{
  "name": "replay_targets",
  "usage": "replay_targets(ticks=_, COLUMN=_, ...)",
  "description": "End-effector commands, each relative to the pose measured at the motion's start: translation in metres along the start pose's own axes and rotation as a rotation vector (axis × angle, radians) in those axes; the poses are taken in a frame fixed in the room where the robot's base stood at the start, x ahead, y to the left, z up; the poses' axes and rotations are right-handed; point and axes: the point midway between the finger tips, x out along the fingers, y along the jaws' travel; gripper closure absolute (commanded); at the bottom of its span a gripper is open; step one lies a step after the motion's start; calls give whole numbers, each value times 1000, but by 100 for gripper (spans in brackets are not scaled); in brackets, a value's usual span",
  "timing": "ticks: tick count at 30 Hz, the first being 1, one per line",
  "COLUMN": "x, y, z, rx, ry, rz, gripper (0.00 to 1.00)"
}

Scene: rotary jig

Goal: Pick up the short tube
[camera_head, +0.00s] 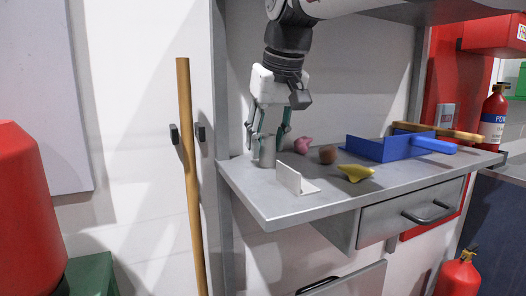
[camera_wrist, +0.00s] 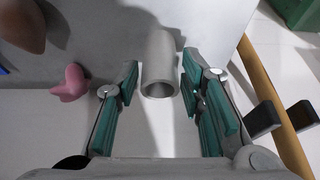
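The short tube (camera_head: 267,151) is a grey hollow cylinder that stands upright on the grey bench top near its left end. In the wrist view the tube (camera_wrist: 160,65) shows its open end between my fingers. My gripper (camera_head: 270,133) points down over the tube in the head view. Its green-padded fingers (camera_wrist: 158,92) are spread on either side of the tube, with a visible gap on both sides. Nothing is held.
A white angled bracket (camera_head: 292,181) stands in front of the tube. A pink object (camera_head: 303,146), a brown object (camera_head: 327,154), a yellow object (camera_head: 356,173) and a blue dustpan-like tray (camera_head: 378,149) lie to the right. A wooden pole (camera_head: 190,170) stands left of the bench (camera_head: 300,207).

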Motion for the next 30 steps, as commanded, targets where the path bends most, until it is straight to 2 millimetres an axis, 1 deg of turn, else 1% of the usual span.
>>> replay_targets(ticks=1, x=0, y=0, z=0, rx=0, ry=0, rz=0, gripper=83)
replay_targets(ticks=2, x=0, y=0, z=0, rx=0, ry=0, rz=0, gripper=90)
replay_targets(ticks=3, x=0, y=0, z=0, rx=0, ry=0, rz=0, gripper=99)
replay_targets(ticks=4, x=0, y=0, z=0, rx=0, ry=0, rz=0, gripper=100)
replay_targets(ticks=14, x=-1, y=0, z=0, rx=0, ry=0, rz=0, gripper=100)
replay_targets(ticks=20, x=-7, y=0, z=-3, rx=0, ry=0, rz=0, gripper=100)
replay_targets(ticks=26, x=-12, y=-26, z=10, rx=-5, ry=1, rz=0, gripper=100)
replay_targets(ticks=30, x=-18, y=-50, z=23, rx=-5, ry=0, rz=-1, gripper=100)
